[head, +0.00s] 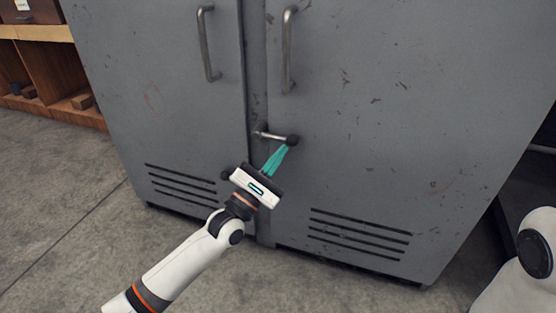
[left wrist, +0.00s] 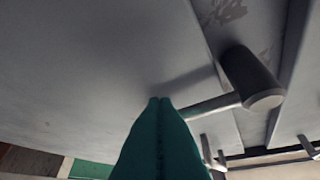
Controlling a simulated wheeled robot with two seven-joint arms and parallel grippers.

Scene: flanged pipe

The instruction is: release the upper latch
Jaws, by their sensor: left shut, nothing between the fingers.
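The upper latch (head: 274,136) is a short metal lever with a dark knob, lying roughly level across the seam between the grey cabinet's two doors. In the left wrist view its black knob (left wrist: 250,78) and bare metal rod show to the right of my fingers. My left gripper (head: 283,148) has its teal fingers shut and empty. Its tips are just below the lever near the knob; I cannot tell whether they touch it. A second dark knob (head: 227,174) shows lower down, left of the gripper body, with the rest hidden. My right gripper is out of view.
Two upright door handles (head: 288,50) (head: 208,44) stick out above the latch. The grey cabinet (head: 400,130) has vent slots low on both doors. A wooden shelf (head: 60,75) stands at the far left. The concrete floor (head: 60,210) in front is clear.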

